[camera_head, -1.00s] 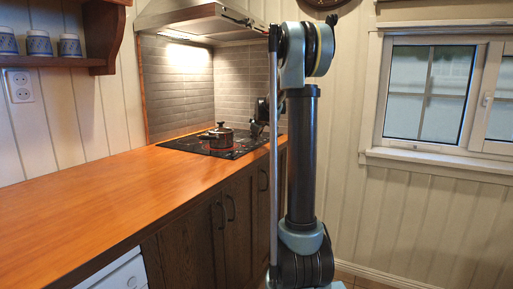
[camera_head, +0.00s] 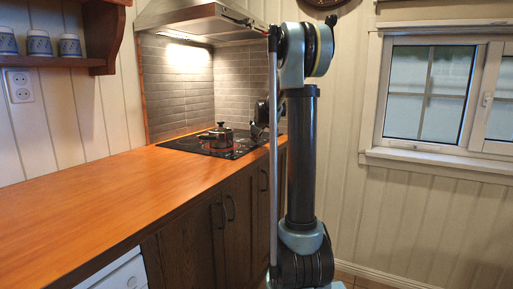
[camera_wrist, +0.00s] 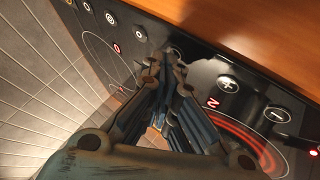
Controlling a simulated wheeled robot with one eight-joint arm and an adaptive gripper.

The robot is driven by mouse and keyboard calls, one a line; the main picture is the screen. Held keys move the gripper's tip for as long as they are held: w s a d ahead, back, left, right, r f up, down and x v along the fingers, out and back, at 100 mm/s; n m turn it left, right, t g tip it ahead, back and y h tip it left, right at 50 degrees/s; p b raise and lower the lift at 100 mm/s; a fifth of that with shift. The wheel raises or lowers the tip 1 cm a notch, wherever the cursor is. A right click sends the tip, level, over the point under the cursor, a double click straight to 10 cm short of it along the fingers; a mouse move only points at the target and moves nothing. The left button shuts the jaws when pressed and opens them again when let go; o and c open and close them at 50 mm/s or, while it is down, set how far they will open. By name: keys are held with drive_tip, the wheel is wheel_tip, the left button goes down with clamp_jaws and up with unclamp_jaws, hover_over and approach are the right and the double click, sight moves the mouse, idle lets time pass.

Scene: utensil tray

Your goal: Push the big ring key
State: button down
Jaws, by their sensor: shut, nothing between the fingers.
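The black cooktop (camera_head: 235,152) lies at the far end of the counter and shows closer in the wrist view (camera_wrist: 205,70). Its panel has several round white key signs. One ring-shaped sign (camera_wrist: 110,18) is at upper left; I cannot tell for certain which is the big ring key. Plus (camera_wrist: 228,84) and minus (camera_wrist: 277,115) keys are at right, with a red 2 beside the plus. My gripper (camera_wrist: 167,68) is shut and empty, its tips over the panel between these groups, close to a partly hidden dark round spot. I cannot tell whether they touch the glass.
A dark pot (camera_head: 220,136) stands on the cooktop. A cooking zone glows red (camera_wrist: 245,138) at lower right in the wrist view. The wooden counter (camera_head: 110,190) is bare. A tiled wall (camera_head: 180,85) and a hood (camera_head: 195,22) are behind and above the cooktop.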

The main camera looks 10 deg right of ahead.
sight(255, 144)
idle(0.3)
drive_tip(key=shift+r, duration=0.55)
wheel_tip(255, 144, up, 6)
idle(0.8)
drive_tip(key=shift+s, duration=0.1)
